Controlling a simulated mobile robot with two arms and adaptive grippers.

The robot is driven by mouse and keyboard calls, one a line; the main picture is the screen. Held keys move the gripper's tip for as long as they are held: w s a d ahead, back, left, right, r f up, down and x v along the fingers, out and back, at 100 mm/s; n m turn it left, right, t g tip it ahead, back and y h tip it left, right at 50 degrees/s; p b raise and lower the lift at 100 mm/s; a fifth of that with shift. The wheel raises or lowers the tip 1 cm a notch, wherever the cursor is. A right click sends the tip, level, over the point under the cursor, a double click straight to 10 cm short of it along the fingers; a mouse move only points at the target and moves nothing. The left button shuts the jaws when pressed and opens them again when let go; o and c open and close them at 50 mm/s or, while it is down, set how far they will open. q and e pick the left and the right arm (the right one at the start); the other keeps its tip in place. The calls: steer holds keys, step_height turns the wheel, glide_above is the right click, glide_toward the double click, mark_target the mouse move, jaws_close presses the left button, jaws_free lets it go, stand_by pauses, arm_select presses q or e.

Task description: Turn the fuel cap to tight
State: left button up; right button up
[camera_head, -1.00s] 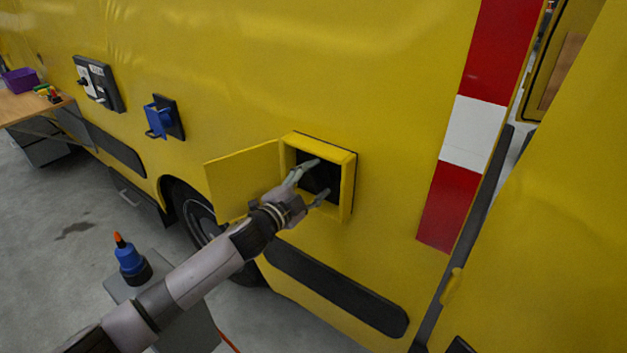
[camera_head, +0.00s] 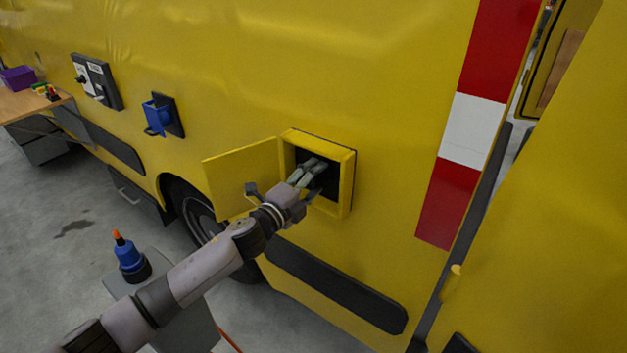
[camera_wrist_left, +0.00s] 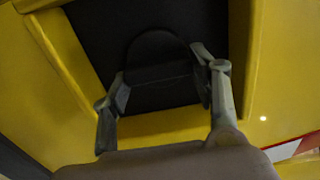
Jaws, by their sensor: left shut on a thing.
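The fuel cap (camera_wrist_left: 157,60) is a dark, rounded shape with a straight grip bar, set in the black recess of a yellow box on the vehicle's side; it shows in the left wrist view. My left gripper (camera_wrist_left: 163,88) has a finger on each side of the cap's bar and is shut on it. In the head view my left gripper (camera_head: 316,178) reaches into the open yellow filler box (camera_head: 347,182), and its fingers hide the cap there. The yellow door (camera_head: 240,180) stands open to the left. My right gripper is not in view.
A blue socket (camera_head: 158,115) and a switch panel (camera_head: 97,82) are on the vehicle's side to the left. A wooden table (camera_head: 25,106) is at far left.

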arm_select(q)
steer(key=shift+f, duration=0.1)
steer(key=o, duration=1.2)
steer(key=shift+c, duration=0.2)
steer(key=v, duration=1.2)
